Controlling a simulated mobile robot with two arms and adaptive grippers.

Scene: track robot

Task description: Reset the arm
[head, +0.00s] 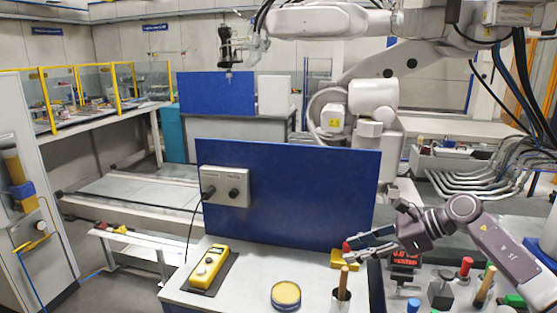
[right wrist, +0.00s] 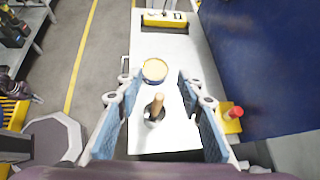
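A large white robot arm (head: 375,96) stands behind the blue panel, its forearm reaching left to a dark tool (head: 228,46). A yellow box (head: 345,259) with a red button sits at the panel's lower right; it also shows in the right wrist view (right wrist: 231,126). A yellow handheld device (head: 207,267) lies on a dark pad at the bench's left. My right gripper (head: 364,246) is beside the yellow box in the head view. In the right wrist view its fingers (right wrist: 156,84) are spread and empty. A purplish form at that view's left edge may be my left gripper (right wrist: 14,86).
A round yellow tin (head: 286,295) and a cup with a wooden handle (head: 341,296) stand on the white bench (head: 243,284). Several coloured-top tools (head: 463,268) crowd the right. Floor is open left.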

